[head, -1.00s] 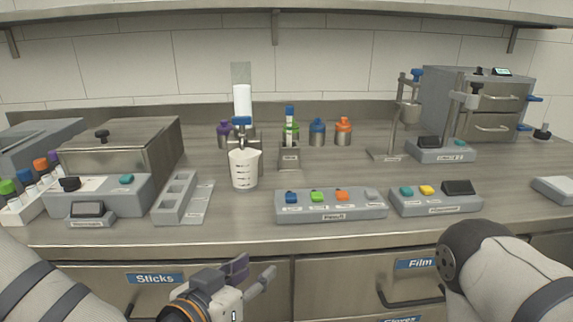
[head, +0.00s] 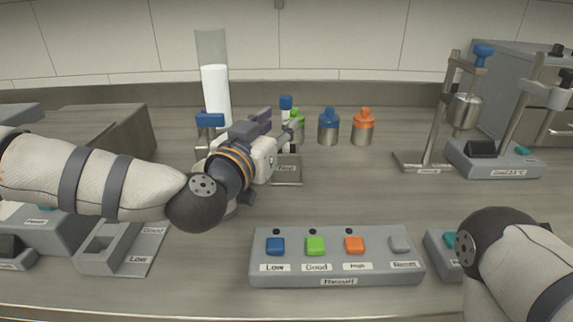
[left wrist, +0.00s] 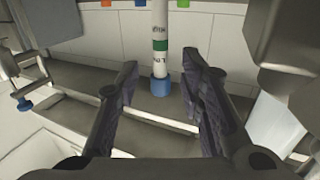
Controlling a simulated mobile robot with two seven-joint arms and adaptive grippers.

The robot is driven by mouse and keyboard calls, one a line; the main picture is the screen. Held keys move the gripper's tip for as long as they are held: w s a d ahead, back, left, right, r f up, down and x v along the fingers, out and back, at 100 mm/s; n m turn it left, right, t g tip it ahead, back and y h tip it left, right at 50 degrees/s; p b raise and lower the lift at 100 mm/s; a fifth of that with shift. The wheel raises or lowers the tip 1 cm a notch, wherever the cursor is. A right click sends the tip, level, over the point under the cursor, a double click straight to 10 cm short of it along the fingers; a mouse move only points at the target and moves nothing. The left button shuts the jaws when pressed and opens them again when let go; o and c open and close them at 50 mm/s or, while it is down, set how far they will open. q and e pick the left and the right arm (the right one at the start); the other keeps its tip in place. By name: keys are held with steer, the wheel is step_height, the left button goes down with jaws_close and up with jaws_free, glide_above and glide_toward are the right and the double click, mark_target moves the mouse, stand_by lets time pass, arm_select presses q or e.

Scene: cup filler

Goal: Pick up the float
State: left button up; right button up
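The float is a slim white tube with a green band and a blue cap. In the head view its blue cap (head: 286,102) shows just beyond my left gripper, above its metal stand (head: 287,172). In the left wrist view the picture is turned over, and the float (left wrist: 160,45) lies between the line of the two fingers, blue end lowest. My left gripper (head: 279,122) is open, its fingertips close to the float. In the left wrist view the left gripper (left wrist: 160,70) shows gaps on both sides of the tube. My right gripper is out of view; only its arm shows.
A button panel (head: 337,265) stands at the front. Blue (head: 328,128) and orange-capped (head: 363,128) canisters stand behind to the right. A filler with a white column (head: 216,95) stands left of the gripper. Clear counter lies between panel and canisters.

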mark_target(284, 121)
arm_select(q)
steer(key=x, duration=0.4)
steer(key=shift+w+d+f, duration=0.15)
steer(key=shift+w+f, duration=0.15)
steer(key=shift+f, duration=0.1)
jaws_close()
